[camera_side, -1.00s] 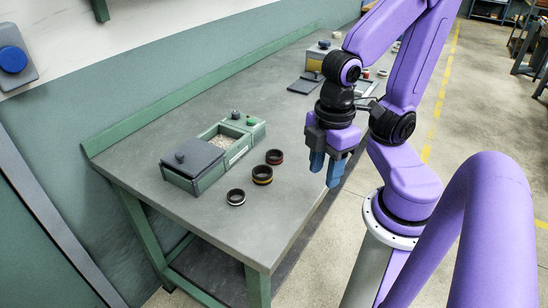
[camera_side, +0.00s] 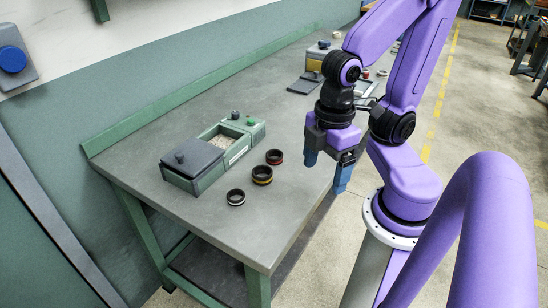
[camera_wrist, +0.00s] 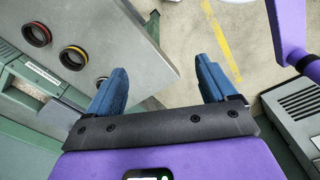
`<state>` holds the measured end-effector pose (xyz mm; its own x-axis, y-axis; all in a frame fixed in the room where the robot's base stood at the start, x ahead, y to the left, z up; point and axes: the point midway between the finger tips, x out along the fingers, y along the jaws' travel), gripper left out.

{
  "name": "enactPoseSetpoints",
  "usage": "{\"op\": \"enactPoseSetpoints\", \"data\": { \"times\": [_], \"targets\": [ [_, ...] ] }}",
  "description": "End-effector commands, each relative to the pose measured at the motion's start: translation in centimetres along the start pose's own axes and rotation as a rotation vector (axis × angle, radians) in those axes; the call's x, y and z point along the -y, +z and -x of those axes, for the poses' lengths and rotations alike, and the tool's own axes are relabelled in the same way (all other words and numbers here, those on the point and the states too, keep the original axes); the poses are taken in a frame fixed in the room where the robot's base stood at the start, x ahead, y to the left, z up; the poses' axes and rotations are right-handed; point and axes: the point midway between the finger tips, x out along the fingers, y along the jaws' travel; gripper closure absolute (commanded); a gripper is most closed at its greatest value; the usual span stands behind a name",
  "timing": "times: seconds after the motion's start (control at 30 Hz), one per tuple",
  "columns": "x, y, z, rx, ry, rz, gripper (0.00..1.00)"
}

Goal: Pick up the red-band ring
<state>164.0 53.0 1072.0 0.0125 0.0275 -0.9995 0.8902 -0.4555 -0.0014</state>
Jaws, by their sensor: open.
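The red-band ring (camera_side: 274,161) is a dark ring lying flat on the grey bench, just in front of the green-framed box. In the wrist view the red-band ring (camera_wrist: 47,36) lies at the upper left, outside the space between the fingers. My gripper (camera_side: 326,173) hangs to the right of the ring in the side view, by the bench's right edge and apart from the ring. Its blue fingers are spread wide and empty, as the wrist view of my gripper (camera_wrist: 161,68) also shows.
The yellow-band ring (camera_side: 262,181) sits close beside the red-band one, and a pale-band ring (camera_side: 236,203) lies nearer the front. The green-framed box (camera_side: 206,181) has a dark lid, an open granule-filled part and buttons. Bench space (camera_side: 280,215) right of the rings is clear.

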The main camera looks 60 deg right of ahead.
Motion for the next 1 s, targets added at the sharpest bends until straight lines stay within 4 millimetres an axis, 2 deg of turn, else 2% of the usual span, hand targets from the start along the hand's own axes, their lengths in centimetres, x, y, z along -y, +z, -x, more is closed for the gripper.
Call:
{"op": "enactPoseSetpoints", "data": {
  "times": [0.3,0.47,0.73,1.0],
  "targets": [
    [-0.2,-0.1,0.0,0.000,0.000,0.003,0.15],
    [-2.0,-1.0,0.3,0.004,0.003,0.036,0.15],
    [-8.9,-2.7,1.1,0.013,0.007,0.172,0.15],
    [-16.6,-1.8,1.6,0.023,0.005,0.319,0.15]
  ]
}}
